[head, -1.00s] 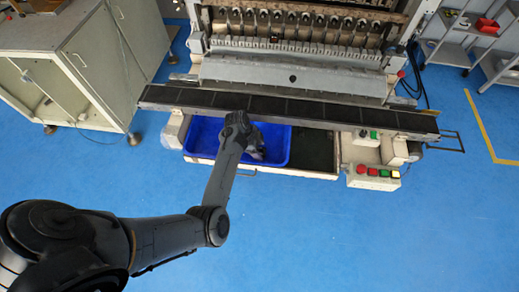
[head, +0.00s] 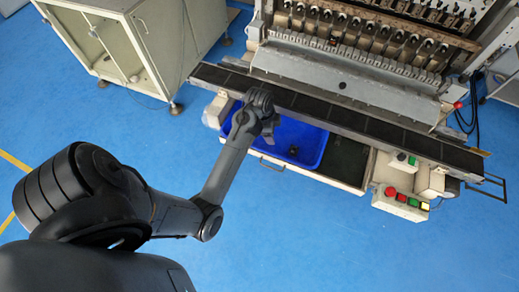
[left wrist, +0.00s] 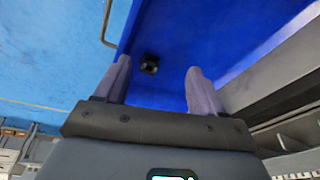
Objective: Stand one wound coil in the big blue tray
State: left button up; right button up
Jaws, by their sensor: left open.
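The big blue tray (head: 311,146) sits in the front of the machine, below the dark rail. A small dark piece that looks like the wound coil (head: 293,150) is on the tray floor, toward the front edge. In the left wrist view the coil (left wrist: 149,65) shows as a small black shape with the blue tray (left wrist: 225,40) around it; I cannot tell for sure whether it stands upright. My left gripper (head: 268,127) is over the tray's left part. In its wrist view its jaws (left wrist: 157,72) are open, with the coil beyond the fingertips and apart from them. My right gripper is not in view.
The dark rail (head: 350,118) runs close above the tray's back. A dark flat compartment (head: 345,163) lies right of the tray. A control box with coloured buttons (head: 400,203) is farther right. A cabinet (head: 150,45) stands at the left. The blue floor in front is clear.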

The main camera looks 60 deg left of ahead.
pick_arm(q)
jog(key=s+d+r+n, duration=0.2)
jog(key=s+d+n, duration=0.1)
jog(key=s+d, duration=0.6)
jog(key=s+d+r+n+t, duration=0.1)
jog(key=s+d+r+n, duration=0.1)
jog(key=s+d, duration=0.7)
jog(key=shift+s+d+r+n+y, duration=0.15)
jog(key=shift+r+n+y, duration=0.15)
jog(key=shift+n, duration=0.1)
notch_tip(320, 180, up, 22)
jog(key=p, duration=2.2)
jog(key=shift+f, duration=0.15)
